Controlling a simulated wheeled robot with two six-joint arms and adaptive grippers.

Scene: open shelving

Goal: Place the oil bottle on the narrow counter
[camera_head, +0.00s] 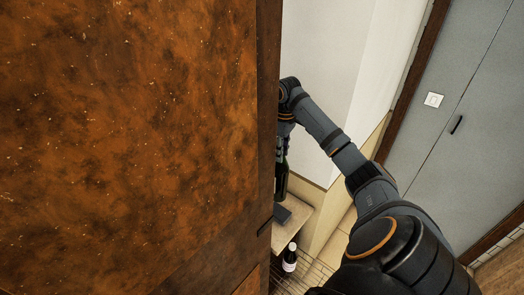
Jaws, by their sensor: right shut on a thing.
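My right gripper (282,148) is partly hidden behind the edge of a large brown panel. It is shut on a dark green bottle (282,180), which looks like the oil bottle. Only part of the bottle shows, and it hangs roughly upright below the gripper. A narrow light-coloured counter (299,214) lies below the bottle. Whether the bottle touches it cannot be told, because the panel hides the contact. My left gripper is not in view.
The brown panel (130,130) fills the left half. Another dark bottle with a white label (290,257) stands lower, by a wire rack (316,274). Grey doors (455,110) are at the right.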

